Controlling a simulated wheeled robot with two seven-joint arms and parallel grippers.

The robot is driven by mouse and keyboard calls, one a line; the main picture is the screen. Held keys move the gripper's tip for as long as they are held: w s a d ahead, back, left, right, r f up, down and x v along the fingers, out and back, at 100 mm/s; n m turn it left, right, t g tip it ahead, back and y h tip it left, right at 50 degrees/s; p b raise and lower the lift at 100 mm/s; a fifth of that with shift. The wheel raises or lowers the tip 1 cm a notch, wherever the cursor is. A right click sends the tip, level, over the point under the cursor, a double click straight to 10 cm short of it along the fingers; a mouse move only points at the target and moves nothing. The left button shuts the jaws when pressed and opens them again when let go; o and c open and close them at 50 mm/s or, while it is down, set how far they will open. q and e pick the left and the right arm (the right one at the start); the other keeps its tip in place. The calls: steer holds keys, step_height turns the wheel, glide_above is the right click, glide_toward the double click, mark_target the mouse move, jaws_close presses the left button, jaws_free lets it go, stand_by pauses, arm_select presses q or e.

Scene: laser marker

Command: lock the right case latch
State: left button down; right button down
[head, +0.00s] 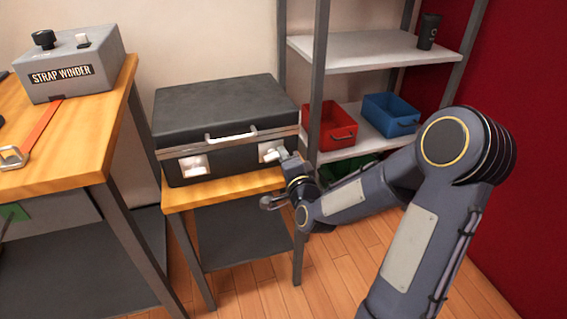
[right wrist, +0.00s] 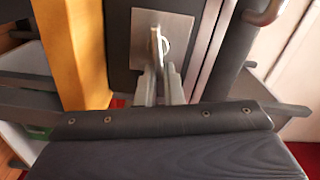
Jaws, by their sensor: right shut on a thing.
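The black case (head: 215,108) stands closed on a small wooden-topped table. Its right latch (head: 266,148) is a pale metal plate on the front, partly covered by my right gripper (head: 282,155). In the right wrist view the latch plate (right wrist: 145,30) shows with a raised lever or loop, and the gripper fingers (right wrist: 160,75) are shut on it. Whether the latch is fastened cannot be told. My left gripper is not in the head view.
The left latch (head: 195,166) and the case handle (head: 232,135) are to the left. A shelf rack (head: 350,48) with a red bin (head: 330,127) and a blue bin (head: 390,115) stands at right. A workbench (head: 75,150) with a strap winder (head: 70,68) is at left.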

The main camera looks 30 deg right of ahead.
steer(key=shift+d+f+m+b, duration=0.1)
steer(key=shift+f+m+b, duration=0.2)
steer(key=shift+m+b, duration=0.8)
steer(key=shift+m, duration=0.4)
steer(key=c, duration=1.6)
jaws_free()
steer(key=shift+o, duration=0.2)
steer(key=p+v, duration=0.1)
steer(key=v, duration=0.6)
steer(key=shift+s, duration=0.4)
steer(key=shift+a, duration=0.2)
